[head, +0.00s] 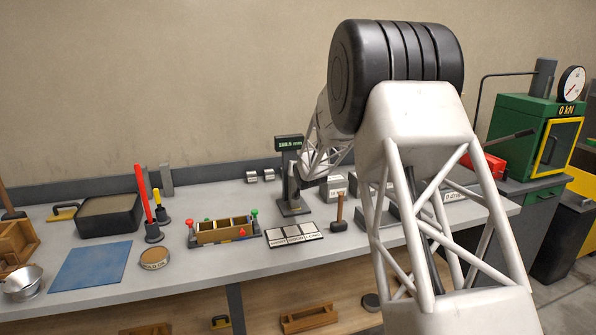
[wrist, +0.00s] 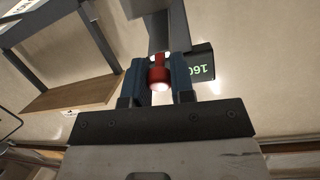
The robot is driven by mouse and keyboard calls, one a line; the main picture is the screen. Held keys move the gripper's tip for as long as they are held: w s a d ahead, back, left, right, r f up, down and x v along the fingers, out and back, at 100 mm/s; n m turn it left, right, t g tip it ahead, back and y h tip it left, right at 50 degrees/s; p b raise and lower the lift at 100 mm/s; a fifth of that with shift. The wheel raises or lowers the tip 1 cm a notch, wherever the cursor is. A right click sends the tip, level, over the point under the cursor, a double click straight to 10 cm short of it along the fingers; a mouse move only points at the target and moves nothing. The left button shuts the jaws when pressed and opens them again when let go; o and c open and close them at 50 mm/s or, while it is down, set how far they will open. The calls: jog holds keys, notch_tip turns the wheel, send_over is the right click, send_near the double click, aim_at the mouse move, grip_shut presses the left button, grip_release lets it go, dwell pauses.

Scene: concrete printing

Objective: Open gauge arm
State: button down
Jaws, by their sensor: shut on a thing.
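A grey bar of the gauge lies behind the knob. In the head view my fingers are small beside the stand, and the knob is hidden.
A green press (head: 517,125) stands at far right. The blue mat (head: 92,266) is bare.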

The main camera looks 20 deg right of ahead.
jog(key=shift+w+r, duration=0.3)
jog(key=shift+r, duration=0.4)
jog(key=shift+w+r+g, duration=0.4)
jog(key=shift+r+g, duration=0.15)
jog(key=shift+g, duration=0.25)
jog(key=shift+w+r, duration=0.9)
jog(key=shift+r, duration=0.05)
jog(key=shift+w+a+r, duration=0.1)
jog(key=shift+w+r, duration=0.15)
jog(key=shift+w, duration=0.3)
jog(key=shift+f, duration=0.1)
jog(key=c, duration=1)
grip_release()
jog(key=shift+f, duration=0.1)
